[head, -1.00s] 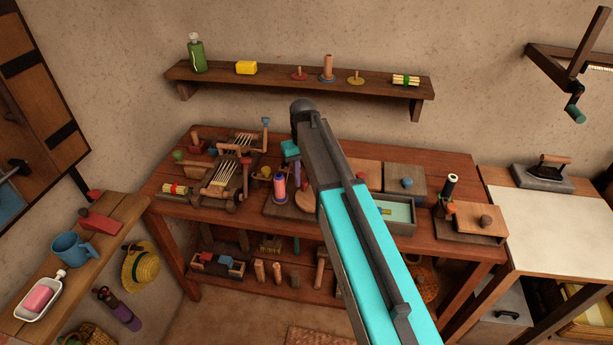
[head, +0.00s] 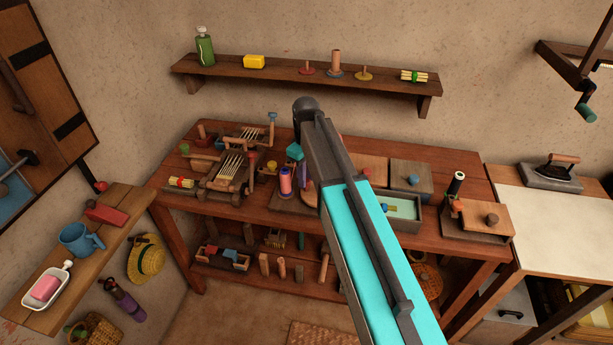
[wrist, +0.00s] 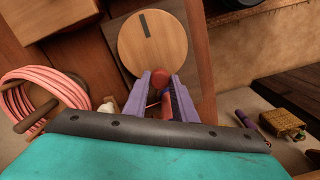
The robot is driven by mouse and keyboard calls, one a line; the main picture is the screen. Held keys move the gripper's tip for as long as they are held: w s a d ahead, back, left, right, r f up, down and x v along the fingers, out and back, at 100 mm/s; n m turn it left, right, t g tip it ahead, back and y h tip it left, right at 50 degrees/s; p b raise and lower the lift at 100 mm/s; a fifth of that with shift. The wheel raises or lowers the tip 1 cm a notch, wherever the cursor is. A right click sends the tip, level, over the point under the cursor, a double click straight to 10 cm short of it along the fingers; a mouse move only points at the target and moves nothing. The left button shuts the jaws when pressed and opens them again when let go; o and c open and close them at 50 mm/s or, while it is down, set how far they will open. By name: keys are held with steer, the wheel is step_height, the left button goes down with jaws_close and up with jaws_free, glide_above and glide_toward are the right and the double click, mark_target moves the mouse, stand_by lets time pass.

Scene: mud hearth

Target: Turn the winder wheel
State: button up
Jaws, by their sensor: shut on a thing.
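The winder wheel (wrist: 152,44) is a round, light wooden disc with a dark mark near its rim, on a wooden board. In the wrist view it faces me just beyond my gripper (wrist: 160,88). A red knob (wrist: 159,77) sits at the wheel's near edge, between my purple fingers, which are shut on it. In the head view my arm hides most of the wheel, and the fingers are hard to make out. A pink spool (head: 285,181) stands left of it.
Left of the spool, wooden carding-like tools (head: 228,172) crowd the bench (head: 262,217). A grey tray (head: 402,212) and lidded boxes stand to the right. A shelf (head: 300,79) with a green bottle (head: 204,46) and small items hangs above the bench.

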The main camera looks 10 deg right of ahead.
steer(key=o, duration=1)
steer(key=shift+o, duration=0.2)
steer(key=shift+r, duration=0.2)
step_height(320, 180, up, 14)
steer(key=b, duration=0.3)
steer(key=shift+f, duration=0.25)
